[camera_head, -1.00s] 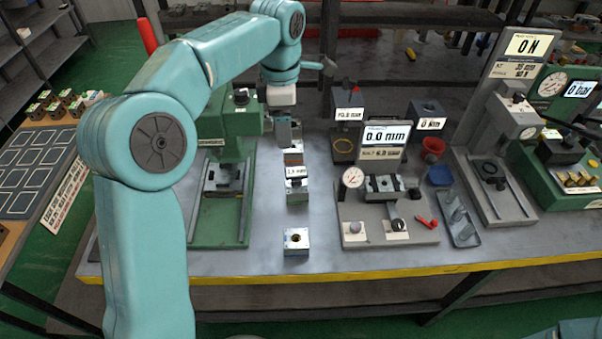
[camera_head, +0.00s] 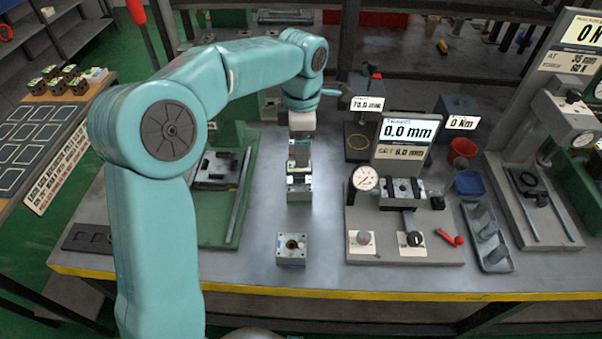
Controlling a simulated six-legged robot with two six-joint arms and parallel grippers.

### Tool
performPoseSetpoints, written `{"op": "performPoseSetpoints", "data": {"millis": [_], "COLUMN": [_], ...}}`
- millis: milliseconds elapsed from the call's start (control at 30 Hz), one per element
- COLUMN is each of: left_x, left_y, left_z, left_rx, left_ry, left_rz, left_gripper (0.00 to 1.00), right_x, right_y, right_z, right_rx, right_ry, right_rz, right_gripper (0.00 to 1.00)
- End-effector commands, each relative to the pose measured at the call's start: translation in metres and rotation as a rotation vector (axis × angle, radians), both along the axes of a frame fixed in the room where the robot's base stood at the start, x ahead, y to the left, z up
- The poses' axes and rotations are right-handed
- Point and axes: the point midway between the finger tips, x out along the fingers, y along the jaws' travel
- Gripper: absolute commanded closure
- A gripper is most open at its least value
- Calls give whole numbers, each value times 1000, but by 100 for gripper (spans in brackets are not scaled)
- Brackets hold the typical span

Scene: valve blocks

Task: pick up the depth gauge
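My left gripper (camera_head: 300,153) points down from its white wrist, directly over a small metal block (camera_head: 299,192) in the middle of the bench. Its fingers overlap the top of what stands there, and their gap is too small to judge. The depth gauge is not plainly identifiable; a small device with an mm readout showed at this block earlier, and its readout is now hidden or unreadable behind the gripper. A second metal block (camera_head: 291,249) with a round hole on top sits nearer the front edge. My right gripper is out of view.
A grey fixture (camera_head: 440,250) with a dial (camera_head: 365,178), a 0.0 mm display (camera_head: 407,131) and a red-handled part (camera_head: 452,240) stands to the right. A green press base (camera_head: 218,225) stands left. A grey tray (camera_head: 487,236) lies farther right. Bench is clear around the front block.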

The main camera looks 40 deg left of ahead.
Motion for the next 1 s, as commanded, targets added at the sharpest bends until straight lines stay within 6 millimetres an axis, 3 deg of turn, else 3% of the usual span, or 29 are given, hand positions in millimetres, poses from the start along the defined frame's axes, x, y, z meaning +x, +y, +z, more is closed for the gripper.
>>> {"op": "performPoseSetpoints", "data": {"millis": [100, 267, 533, 833, 867, 1000], "left_x": [0, 1, 1, 3, 3, 3], "left_y": [0, 0, 4, 4, 4, 4], "left_z": [-18, -28, -69, -77, -77, -77], "left_rx": [1, 1, 0, 0, 0, 0], "left_ry": [2, 1, 4, 0, 0, 0], "left_rz": [1, 0, 0, 0, 0, 0], "left_gripper": [26, 26, 26, 26, 29, 74], "right_x": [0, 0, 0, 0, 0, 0], "right_y": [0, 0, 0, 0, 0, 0], "right_z": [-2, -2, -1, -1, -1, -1], "right_rx": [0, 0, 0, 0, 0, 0], "right_ry": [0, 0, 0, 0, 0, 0], "right_rz": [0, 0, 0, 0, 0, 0], "right_gripper": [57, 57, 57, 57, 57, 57]}}
